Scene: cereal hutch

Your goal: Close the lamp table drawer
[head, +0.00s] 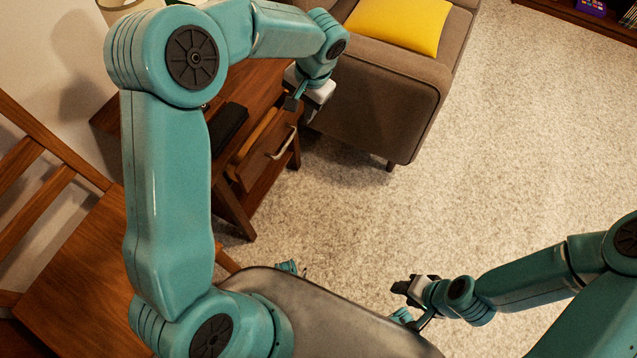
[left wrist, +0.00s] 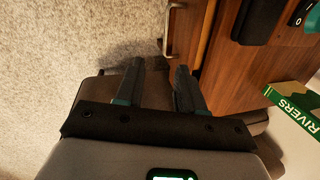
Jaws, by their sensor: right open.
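The brown wooden lamp table (head: 236,215) stands at the left beside a sofa. Its drawer (head: 268,160) sticks out a little from under the top, with a pale inner edge showing. The drawer has a metal bar handle (head: 284,144), which also shows in the left wrist view (left wrist: 172,32). My left gripper (head: 298,108) is at the sofa-side end of the drawer front. In the left wrist view its two dark fingers (left wrist: 160,72) are apart with nothing between them, short of the handle. My right gripper (head: 402,290) is open and empty over the carpet, far from the table.
A black object (head: 229,122) lies on the tabletop. A green book marked RIVERS (left wrist: 300,112) shows at the right in the left wrist view. The brown sofa (head: 375,115) with a yellow cushion (head: 398,22) is close to the gripper. A wooden chair (head: 75,260) stands at left. Carpet is clear.

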